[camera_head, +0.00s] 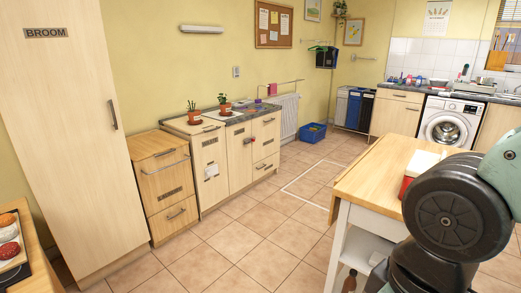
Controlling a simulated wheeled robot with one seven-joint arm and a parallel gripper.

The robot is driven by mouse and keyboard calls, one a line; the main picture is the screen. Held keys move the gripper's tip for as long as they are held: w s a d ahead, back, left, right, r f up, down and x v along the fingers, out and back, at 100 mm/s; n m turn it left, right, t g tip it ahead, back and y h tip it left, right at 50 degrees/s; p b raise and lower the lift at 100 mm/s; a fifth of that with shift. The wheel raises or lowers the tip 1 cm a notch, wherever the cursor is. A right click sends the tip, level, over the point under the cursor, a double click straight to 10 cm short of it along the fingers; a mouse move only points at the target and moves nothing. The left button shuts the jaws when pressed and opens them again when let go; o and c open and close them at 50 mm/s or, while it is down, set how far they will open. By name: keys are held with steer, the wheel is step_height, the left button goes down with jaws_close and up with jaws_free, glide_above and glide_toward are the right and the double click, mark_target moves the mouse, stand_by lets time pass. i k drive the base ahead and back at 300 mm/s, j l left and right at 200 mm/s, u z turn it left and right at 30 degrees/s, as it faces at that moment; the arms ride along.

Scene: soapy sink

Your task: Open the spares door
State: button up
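No label reading "spares" can be made out, so I cannot tell which door is the spares door. The low cabinet (240,160) along the left wall has closed fronts with small dark labels too small to read. Its left door (209,175) has a handle near the top and a white item hanging on it. A drawer unit (166,185) with bar handles stands left of it, shut. The tall door (70,130) at the far left is labelled BROOM and is shut. My gripper is out of view; only part of my arm shows at the lower right.
A wood-topped trolley (375,180) stands at right, partly behind my arm. A table edge with a tray of round items (9,240) is at lower left. Potted plants (225,110) stand on the low cabinet. A blue crate (312,132) sits on the floor. Tiled floor (235,240) between is clear.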

mark_target(268, 166)
steer(key=i+j+u, duration=0.2)
steer(key=i+u, duration=0.25)
steer(key=i, duration=0.6)
steer(key=i+l+u, duration=0.15)
steer(key=i+u, duration=0.3)
steer(key=i, duration=0.65)
steer(key=i+l+z, duration=0.15)
steer(key=i+z, duration=0.25)
steer(key=i, duration=0.7)
steer(key=i+j+z, duration=0.2)
steer(key=i+z, duration=0.2)
steer(key=i, duration=0.65)
steer(key=i+l+u, duration=0.15)
steer(key=i, duration=0.25)
steer(key=i+l+u, duration=0.1)
steer(key=i, duration=0.3)
steer(key=i+l+u, duration=0.15)
steer(key=i, duration=0.25)
steer(key=l, duration=0.1)
